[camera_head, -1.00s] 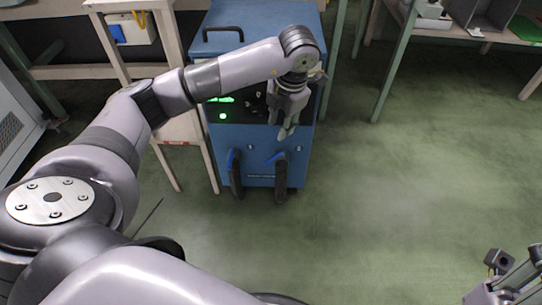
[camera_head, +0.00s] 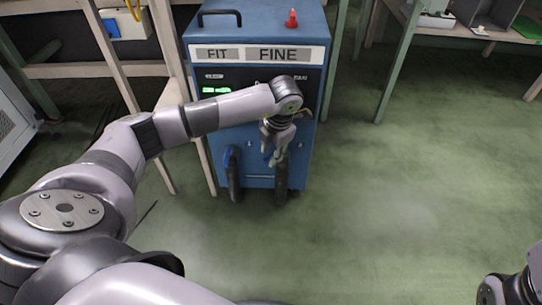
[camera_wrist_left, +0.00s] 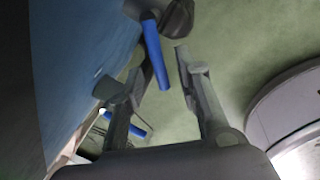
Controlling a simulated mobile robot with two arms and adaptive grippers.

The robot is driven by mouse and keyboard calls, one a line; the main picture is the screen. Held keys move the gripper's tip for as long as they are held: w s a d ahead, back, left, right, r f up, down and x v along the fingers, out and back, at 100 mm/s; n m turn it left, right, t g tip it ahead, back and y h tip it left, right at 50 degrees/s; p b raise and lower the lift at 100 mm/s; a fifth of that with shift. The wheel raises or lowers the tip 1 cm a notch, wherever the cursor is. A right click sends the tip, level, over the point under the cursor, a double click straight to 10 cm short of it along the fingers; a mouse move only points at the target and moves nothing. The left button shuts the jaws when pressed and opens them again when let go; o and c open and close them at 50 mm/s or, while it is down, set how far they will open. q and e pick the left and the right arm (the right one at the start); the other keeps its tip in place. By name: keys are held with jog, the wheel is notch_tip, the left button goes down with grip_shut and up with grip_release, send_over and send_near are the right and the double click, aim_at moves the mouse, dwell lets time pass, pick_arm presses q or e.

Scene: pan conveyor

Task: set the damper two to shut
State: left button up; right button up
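The blue cabinet (camera_head: 209,135) has two blue-and-black damper handles hanging on its lower front, a left one (camera_head: 233,176) and a right one (camera_head: 281,176). The numbers beside them are too small to read. My left gripper (camera_head: 271,158) is in front of the right handle's upper part and partly hides it. In the left wrist view, my left gripper (camera_wrist_left: 158,66) is open, with a blue handle bar (camera_wrist_left: 153,50) between its fingertips; contact cannot be told. A second blue bar (camera_wrist_left: 128,124) shows beyond one finger. My right gripper (camera_head: 510,290) is cut off at the lower right corner.
The cabinet carries a sign (camera_head: 260,54), a lit green display (camera_head: 215,90) and a red piece (camera_head: 291,19) on top. A bench frame (camera_head: 110,68) stands at left, and a green-legged table (camera_head: 400,65) at right. The green floor at right is clear.

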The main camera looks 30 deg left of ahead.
pick_arm(q)
jog(key=shift+f, duration=0.25)
jog(key=shift+c, duration=0.5)
grip_shut()
